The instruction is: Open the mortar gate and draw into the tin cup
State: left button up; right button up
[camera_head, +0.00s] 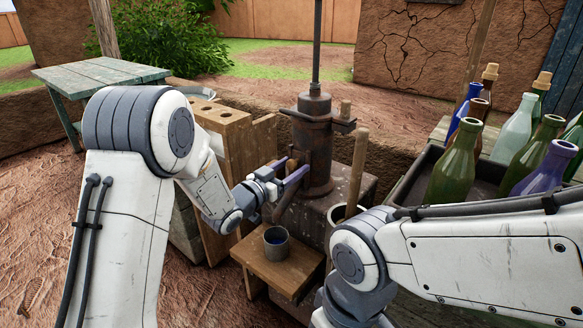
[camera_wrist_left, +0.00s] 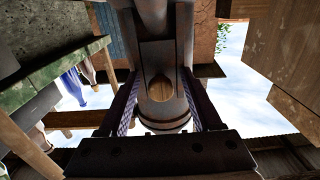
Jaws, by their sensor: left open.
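The mortar machine (camera_head: 316,130) is a rusty upright metal cylinder on a stone block. Its gate, with a round wooden knob (camera_wrist_left: 160,88), is on the low front of the cylinder. My left gripper (camera_head: 287,172) is open in front of the gate. In the left wrist view its two fingers stand on either side of the knob, with gaps showing; I cannot tell if either touches. The tin cup (camera_head: 276,245) stands upright on a small wooden stand (camera_head: 290,272) below the spout, its inside dark bluish. My right arm crosses the lower right; its gripper is not visible.
A wooden rack with holes (camera_head: 221,115) stands left of the machine. A tray (camera_head: 408,190) of several glass bottles is at the right. A wooden handle (camera_head: 357,170) rises from a pail between machine and right arm. A green table (camera_head: 98,75) stands far left.

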pick_arm(q)
jog(key=p+v, duration=0.1)
jog(key=v, duration=0.9)
jog(key=shift+s, duration=0.15)
